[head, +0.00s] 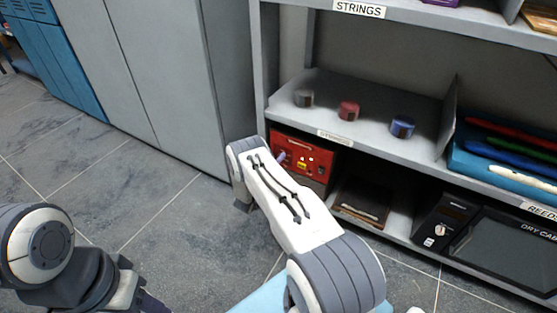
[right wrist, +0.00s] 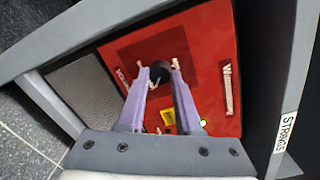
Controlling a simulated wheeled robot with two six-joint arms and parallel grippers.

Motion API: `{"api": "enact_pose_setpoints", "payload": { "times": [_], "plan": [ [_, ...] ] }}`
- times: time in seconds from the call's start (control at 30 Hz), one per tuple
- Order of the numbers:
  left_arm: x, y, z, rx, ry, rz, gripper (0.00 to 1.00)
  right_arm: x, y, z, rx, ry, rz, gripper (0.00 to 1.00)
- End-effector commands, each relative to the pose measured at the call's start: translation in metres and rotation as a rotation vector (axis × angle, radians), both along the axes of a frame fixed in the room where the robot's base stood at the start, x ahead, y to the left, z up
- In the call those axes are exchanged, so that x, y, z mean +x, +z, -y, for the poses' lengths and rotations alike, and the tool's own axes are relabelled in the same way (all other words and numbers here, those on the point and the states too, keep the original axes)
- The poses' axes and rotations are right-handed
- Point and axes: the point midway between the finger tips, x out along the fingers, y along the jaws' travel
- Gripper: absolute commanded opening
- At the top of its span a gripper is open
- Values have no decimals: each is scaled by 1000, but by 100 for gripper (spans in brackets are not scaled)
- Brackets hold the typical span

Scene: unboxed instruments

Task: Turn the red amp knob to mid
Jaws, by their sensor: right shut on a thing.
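The red amp (head: 318,158) sits on the lower shelf, its red front panel facing out. The panel (right wrist: 207,60) fills much of the right wrist view, with white lettering at both sides. A dark round knob (right wrist: 160,73) is near the panel's middle. My right gripper (right wrist: 159,69) has its two purple fingers on either side of the knob, shut on it. In the head view this gripper (head: 283,157) is at the amp's left part, largely hidden by my arm. The knob's pointer direction cannot be made out. My left gripper (head: 146,303) is cut off at the bottom edge, away from the shelf.
The shelf board (head: 350,142) above the amp carries a grey knob (head: 303,98), a red knob (head: 348,110) and a blue knob (head: 402,127). A black device (head: 446,222) stands at lower right. A grey cabinet (head: 160,80) is at left. Floor at left is clear.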

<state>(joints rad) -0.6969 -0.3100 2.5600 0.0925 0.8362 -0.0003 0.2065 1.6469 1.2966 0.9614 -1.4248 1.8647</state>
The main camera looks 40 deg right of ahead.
Motion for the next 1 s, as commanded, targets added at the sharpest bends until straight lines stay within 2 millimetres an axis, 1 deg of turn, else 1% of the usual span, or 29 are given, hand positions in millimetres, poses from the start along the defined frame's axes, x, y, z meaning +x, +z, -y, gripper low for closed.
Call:
{"api": "enact_pose_setpoints", "payload": {
  "times": [0.2,0.4,0.93,0.97,1.0],
  "plan": [
    [0,5,0,0,0,0,50,-1,-2,-1,46,2,103,0],
    [0,6,0,0,0,0,50,0,-2,-1,69,2,156,0],
    [0,7,0,0,0,0,50,0,-2,-1,75,3,175,0],
    [0,7,0,0,0,0,50,0,-2,-1,75,3,175,45],
    [0,7,0,0,0,0,50,0,-2,-1,75,3,175,60]
  ]
}}
